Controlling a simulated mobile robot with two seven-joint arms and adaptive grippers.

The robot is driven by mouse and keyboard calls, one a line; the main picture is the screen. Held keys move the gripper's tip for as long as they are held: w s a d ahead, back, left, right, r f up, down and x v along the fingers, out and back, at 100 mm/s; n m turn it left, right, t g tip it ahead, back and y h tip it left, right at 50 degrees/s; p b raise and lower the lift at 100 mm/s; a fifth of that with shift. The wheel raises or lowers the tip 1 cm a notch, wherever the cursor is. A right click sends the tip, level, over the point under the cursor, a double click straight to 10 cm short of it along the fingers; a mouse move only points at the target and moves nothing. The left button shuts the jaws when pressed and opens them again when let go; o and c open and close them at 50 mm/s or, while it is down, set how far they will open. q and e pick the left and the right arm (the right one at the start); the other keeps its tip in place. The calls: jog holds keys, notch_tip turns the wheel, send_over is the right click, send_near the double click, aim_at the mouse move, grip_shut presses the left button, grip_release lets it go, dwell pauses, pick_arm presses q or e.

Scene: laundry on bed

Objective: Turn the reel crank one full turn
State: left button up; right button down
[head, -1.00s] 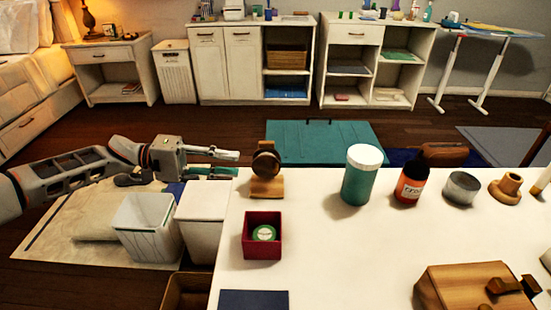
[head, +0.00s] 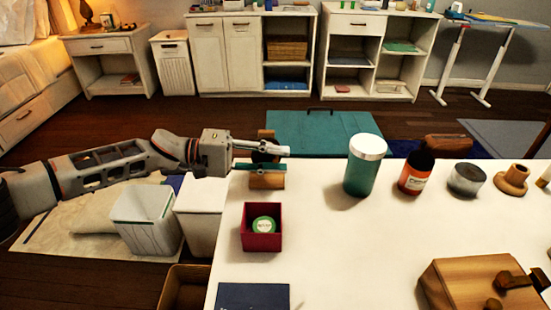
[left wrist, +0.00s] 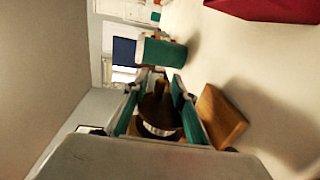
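The reel, a dark round spool on a wooden stand (head: 266,181), stands at the back left edge of the white table. My left gripper (head: 274,160) reaches across it from the left, open, with one finger above the other and the spool partly hidden behind them. In the left wrist view, the dark spool (left wrist: 155,112) lies between the two teal-padded fingers, with a brown peg rising from it that appears to be the crank handle (left wrist: 159,88). I cannot tell whether the fingers touch it. My right gripper is not in view.
On the white table (head: 330,240) are a red box (head: 262,238) with a green-topped item, a teal jar (head: 364,170), a brown bottle (head: 416,172), a grey tin (head: 466,180) and a wooden box (head: 470,285). White bins (head: 145,220) stand left of it. The table's middle is clear.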

pick_arm(q)
grip_shut()
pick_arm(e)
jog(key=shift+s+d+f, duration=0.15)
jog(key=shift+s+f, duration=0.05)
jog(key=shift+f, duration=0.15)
